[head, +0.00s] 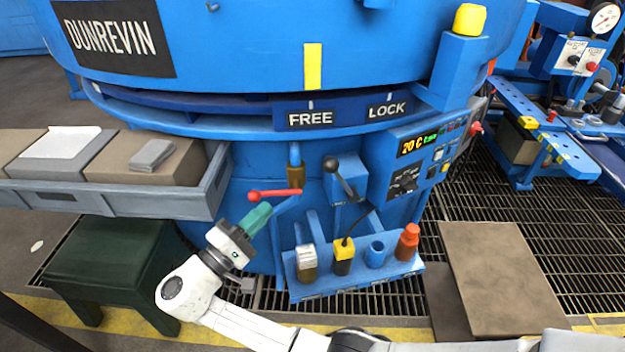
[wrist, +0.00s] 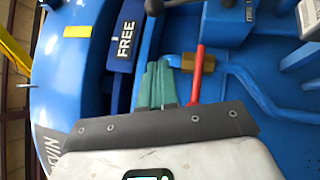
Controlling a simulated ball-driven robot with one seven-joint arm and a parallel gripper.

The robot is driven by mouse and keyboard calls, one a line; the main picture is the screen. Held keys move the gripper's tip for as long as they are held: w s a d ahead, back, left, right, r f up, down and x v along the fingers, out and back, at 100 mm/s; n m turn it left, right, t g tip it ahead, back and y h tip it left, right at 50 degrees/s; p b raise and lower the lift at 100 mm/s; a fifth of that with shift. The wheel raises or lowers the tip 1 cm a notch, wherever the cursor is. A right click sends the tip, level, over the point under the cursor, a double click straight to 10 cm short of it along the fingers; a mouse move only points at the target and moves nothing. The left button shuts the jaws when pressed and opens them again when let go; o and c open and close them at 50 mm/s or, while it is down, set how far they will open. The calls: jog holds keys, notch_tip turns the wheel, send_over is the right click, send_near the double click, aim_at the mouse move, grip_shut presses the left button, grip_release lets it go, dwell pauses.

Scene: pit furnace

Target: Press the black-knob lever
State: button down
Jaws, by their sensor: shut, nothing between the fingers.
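The black-knob lever (head: 346,182) sits on a blue box on the furnace's front, its knob at the upper left end of a slanting arm. In the wrist view only its black knob (wrist: 154,8) and part of its arm show at the top edge. My gripper (head: 266,208) is below and to the left of the lever, clear of it. Its green fingers are shut and empty, and they also show in the wrist view (wrist: 157,66).
A red-handled lever (head: 270,195) on a brass valve lies right by my fingertips; whether they touch it I cannot tell. It shows beside them in the wrist view (wrist: 198,75). A blue rack (head: 350,286) with several tools stands below. A grey tray (head: 120,199) is at left.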

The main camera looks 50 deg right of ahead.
jog(key=shift+d, duration=0.15)
jog(key=s+x, duration=0.2)
jog(key=x, duration=1)
jog(key=shift+s+d+r, duration=0.25)
jog(key=shift+s+r, duration=0.05)
jog(key=shift+s, duration=0.1)
